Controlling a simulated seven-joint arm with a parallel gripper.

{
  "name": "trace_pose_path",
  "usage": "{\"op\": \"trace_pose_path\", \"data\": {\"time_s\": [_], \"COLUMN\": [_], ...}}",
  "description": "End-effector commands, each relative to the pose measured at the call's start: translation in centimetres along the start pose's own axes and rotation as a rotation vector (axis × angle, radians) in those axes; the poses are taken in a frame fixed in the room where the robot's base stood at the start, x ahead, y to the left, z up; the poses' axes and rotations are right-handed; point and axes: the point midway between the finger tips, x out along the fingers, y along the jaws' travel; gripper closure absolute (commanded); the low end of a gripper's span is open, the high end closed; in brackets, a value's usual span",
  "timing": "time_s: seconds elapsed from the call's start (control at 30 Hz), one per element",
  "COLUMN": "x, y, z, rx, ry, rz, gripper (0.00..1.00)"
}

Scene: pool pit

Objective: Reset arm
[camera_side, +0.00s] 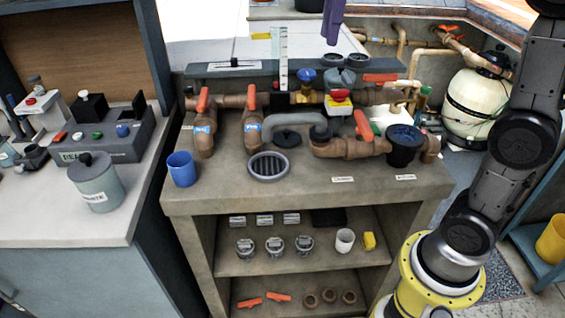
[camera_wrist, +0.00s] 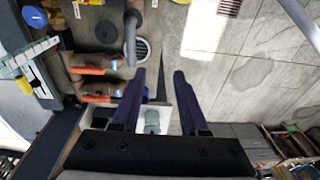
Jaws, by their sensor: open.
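My gripper (camera_wrist: 159,74) is open and empty in the wrist view, its two dark purple fingers apart. In the side view a purple finger (camera_side: 333,22) of it hangs at the top edge, above the back of the pipe bench. The rest of the gripper is out of that picture. The concrete bench (camera_side: 220,195) carries brown pipes with orange-handled valves (camera_side: 203,100).
A blue cup (camera_side: 181,168) and a black basket (camera_side: 404,146) stand on the bench. A clear upright gauge (camera_side: 283,60) rises behind the pipes. A lidded grey canister (camera_side: 95,182) stands on the left counter. A white tank (camera_side: 478,105) stands back right. The bench's front strip has bare patches.

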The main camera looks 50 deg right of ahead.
Motion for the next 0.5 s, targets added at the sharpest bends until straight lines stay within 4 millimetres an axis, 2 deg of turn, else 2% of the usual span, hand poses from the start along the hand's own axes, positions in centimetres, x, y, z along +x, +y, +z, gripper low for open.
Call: {"op": "trace_pose_path", "data": {"time_s": [0.03,0.1,0.27,0.37,0.5], "x": [-0.1,0.2,2.4,4.5,8.2], "y": [-1.6,-3.4,-6.8,-8.5,-10.4], "z": [1.2,2.7,6.1,8.1,10.7], "rx": [0.018,0.056,0.164,0.239,0.357], "ry": [0.015,0.037,0.097,0.137,0.199], "rz": [0.024,0.057,0.127,0.168,0.214], "gripper": [0.57,0.57,0.57,0.57,0.57]}}
